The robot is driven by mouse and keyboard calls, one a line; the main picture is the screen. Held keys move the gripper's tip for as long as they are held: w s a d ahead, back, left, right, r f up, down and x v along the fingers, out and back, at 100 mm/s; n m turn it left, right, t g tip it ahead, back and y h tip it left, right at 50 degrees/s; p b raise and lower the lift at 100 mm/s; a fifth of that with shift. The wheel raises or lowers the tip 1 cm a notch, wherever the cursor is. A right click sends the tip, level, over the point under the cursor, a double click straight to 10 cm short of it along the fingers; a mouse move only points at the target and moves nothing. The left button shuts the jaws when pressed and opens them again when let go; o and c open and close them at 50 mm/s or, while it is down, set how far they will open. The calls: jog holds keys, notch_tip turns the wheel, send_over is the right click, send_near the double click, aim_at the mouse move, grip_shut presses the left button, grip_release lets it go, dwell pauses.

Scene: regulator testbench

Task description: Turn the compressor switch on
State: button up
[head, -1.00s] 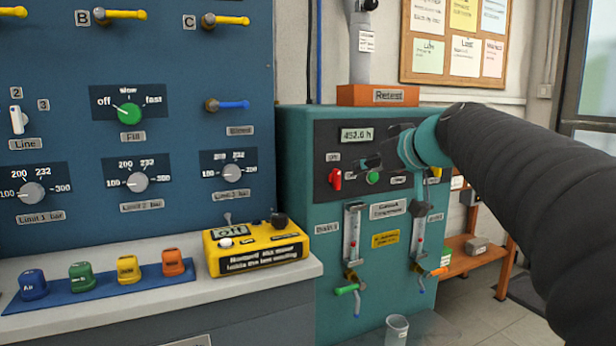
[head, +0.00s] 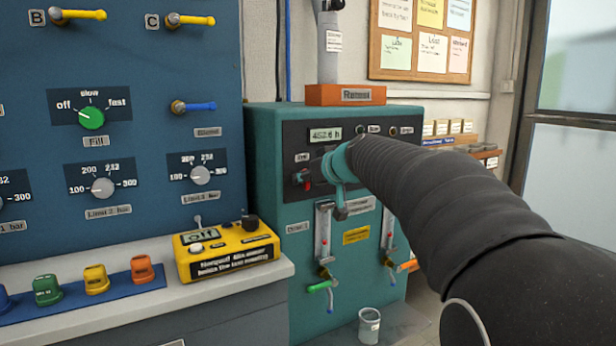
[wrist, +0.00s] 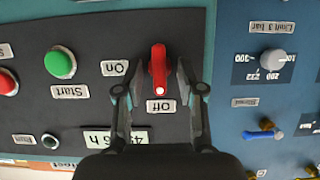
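The compressor switch is a red lever (wrist: 158,68) on a dark panel (wrist: 100,30), with an On label (wrist: 114,68) and an Off label (wrist: 160,106) beside it. The wrist picture is upside down. The lever's white dot is at its end by the Off label. My gripper (wrist: 158,80) is open, one finger on each side of the lever, with gaps visible; contact cannot be told. In the head view, my gripper (head: 309,176) is at the left of the teal cabinet's panel and partly hides the red switch.
A green Start button (wrist: 60,63) and a red button (wrist: 6,82) are on the same panel. The blue panel (head: 150,140) stands to the left. A yellow box (head: 226,247) sits on the bench, and a clear cup (head: 369,325) is below the cabinet's valves.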

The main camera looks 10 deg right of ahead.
grip_shut()
jog(key=shift+f, duration=0.1)
jog(key=shift+w+d+f+m+t+y+b, duration=0.15)
jog(key=shift+m+y+b, duration=1.1)
jog(key=shift+m+b, duration=0.9)
jog(key=shift+s+d+f+m+t+y+b, duration=0.1)
jog(key=shift+d+f+m+y+b, duration=0.1)
jog(key=shift+m+y+b, duration=1.5)
jog(key=shift+w+d+f+m+t+y+b, duration=0.15)
jog(key=shift+m+y+b, duration=0.7)
jog(key=shift+m+b, duration=1.65)
jog(key=shift+m+p, duration=0.35)
jog(key=shift+m, duration=0.1)
grip_release()
